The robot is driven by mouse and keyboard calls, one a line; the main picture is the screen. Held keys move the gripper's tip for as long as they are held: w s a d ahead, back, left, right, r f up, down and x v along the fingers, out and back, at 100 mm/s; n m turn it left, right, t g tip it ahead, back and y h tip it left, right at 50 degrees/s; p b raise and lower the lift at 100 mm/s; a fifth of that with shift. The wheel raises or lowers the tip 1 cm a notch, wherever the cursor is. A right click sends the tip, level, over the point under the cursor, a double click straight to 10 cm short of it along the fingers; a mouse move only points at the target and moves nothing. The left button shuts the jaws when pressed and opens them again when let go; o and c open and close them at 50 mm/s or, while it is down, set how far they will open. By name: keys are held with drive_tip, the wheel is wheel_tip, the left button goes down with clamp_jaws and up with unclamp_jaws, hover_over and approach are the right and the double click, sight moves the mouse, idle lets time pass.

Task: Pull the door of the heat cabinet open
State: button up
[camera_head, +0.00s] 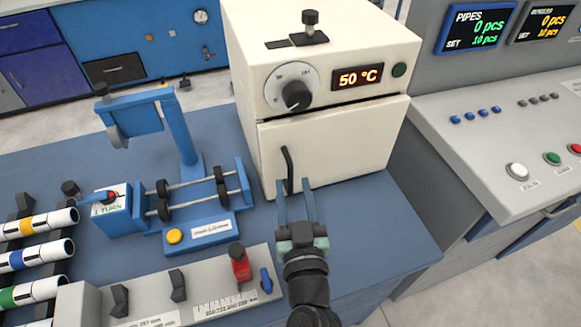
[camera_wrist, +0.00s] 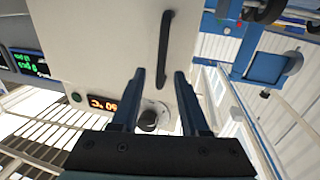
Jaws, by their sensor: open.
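The heat cabinet (camera_head: 325,108) is a cream box at the back of the blue bench, with a dial and a display reading 50 °C. Its door (camera_head: 345,148) is shut and has a black vertical bar handle (camera_head: 287,170) on the left side. My gripper (camera_head: 297,189) is open in front of the door, its two fingers pointing at the handle. In the wrist view the black handle (camera_wrist: 165,48) lies ahead of and between the open fingertips (camera_wrist: 160,75), with nothing gripped. I cannot tell the exact gap from fingertips to handle.
A blue roller stand (camera_head: 185,190) is left of the cabinet. A grey panel (camera_head: 180,292) with a red knob is in front. Striped pipes (camera_head: 38,258) lie at far left. A control console (camera_head: 510,140) stands right. The bench right of my gripper is clear.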

sight(291, 177)
drive_tip(key=shift+w+a, duration=0.15)
drive_tip(key=shift+w, duration=0.9)
drive_tip(key=shift+w+a, duration=0.15)
drive_tip(key=shift+w, duration=0.85)
clamp_jaws()
